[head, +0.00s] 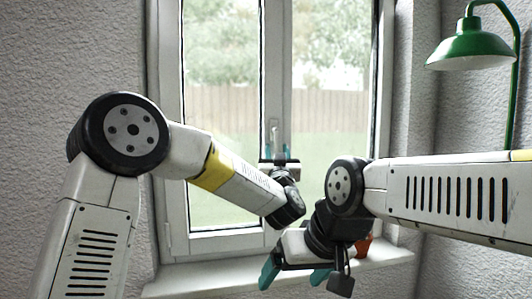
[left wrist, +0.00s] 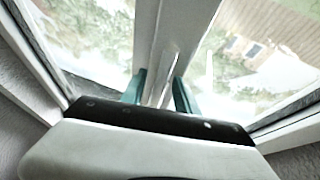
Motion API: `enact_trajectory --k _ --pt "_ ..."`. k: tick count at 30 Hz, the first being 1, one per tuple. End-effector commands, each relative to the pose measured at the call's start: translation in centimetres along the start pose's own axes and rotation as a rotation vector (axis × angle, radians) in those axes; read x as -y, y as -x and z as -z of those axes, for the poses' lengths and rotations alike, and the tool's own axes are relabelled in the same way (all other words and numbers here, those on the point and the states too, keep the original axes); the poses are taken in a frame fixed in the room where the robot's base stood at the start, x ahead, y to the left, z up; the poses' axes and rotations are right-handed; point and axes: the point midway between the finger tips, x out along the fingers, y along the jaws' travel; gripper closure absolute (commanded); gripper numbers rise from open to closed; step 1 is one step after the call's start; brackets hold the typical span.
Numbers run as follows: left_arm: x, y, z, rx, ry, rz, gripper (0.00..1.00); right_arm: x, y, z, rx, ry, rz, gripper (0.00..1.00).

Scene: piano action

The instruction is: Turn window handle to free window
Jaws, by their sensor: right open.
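The window (head: 225,110) has a white frame with two glazed panes and a middle post. Its pale handle (head: 273,130) is on the middle post, pointing up, with its lower part hidden by my left gripper (head: 279,153). The left gripper is open at the handle, with one teal finger on each side. In the left wrist view, the left gripper's fingers (left wrist: 160,92) stand apart on either side of a pale bar that looks like the handle (left wrist: 168,62). I cannot tell whether they touch it. My right gripper (head: 294,275) is open and empty, low in front of the sill.
The white window sill (head: 200,281) runs below the window. An orange-red object (head: 364,246) stands on it, partly hidden by my right arm. A green lamp (head: 470,50) hangs at the upper right. Textured walls flank the window. My right forearm crosses the right side.

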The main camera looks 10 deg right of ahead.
Motion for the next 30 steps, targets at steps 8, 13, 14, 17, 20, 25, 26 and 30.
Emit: enact_trajectory --k 8,13,14,17,20,25,26,30 --pt "-0.01 0.02 0.00 0.000 0.000 0.000 0.85 0.00 0.00 0.00 0.000 0.000 0.000 0.15" --pt "-0.01 0.03 0.00 0.000 0.000 0.000 1.00 0.00 0.00 0.00 0.000 0.000 0.000 0.15" --pt "-0.01 0.03 0.00 0.000 0.000 0.000 1.00 0.00 0.00 0.00 0.000 0.000 0.000 0.15" --pt "-0.01 0.03 0.00 0.000 0.000 0.000 1.00 0.00 0.00 0.00 0.000 0.000 0.000 0.15" --pt "-0.01 0.04 0.00 0.000 0.000 0.000 1.00 0.00 0.00 0.00 0.000 0.000 0.000 0.15" --pt "-0.02 0.04 0.00 0.001 0.000 0.000 1.00 0.00 0.00 0.00 0.000 0.000 0.000 0.15" --pt "-0.02 0.04 0.00 0.001 0.000 0.000 1.00 0.00 0.00 0.00 0.000 0.000 0.000 0.15" --pt "-0.02 0.04 0.00 0.001 0.000 0.000 1.00 0.00 0.00 0.00 0.000 0.000 0.000 0.15"
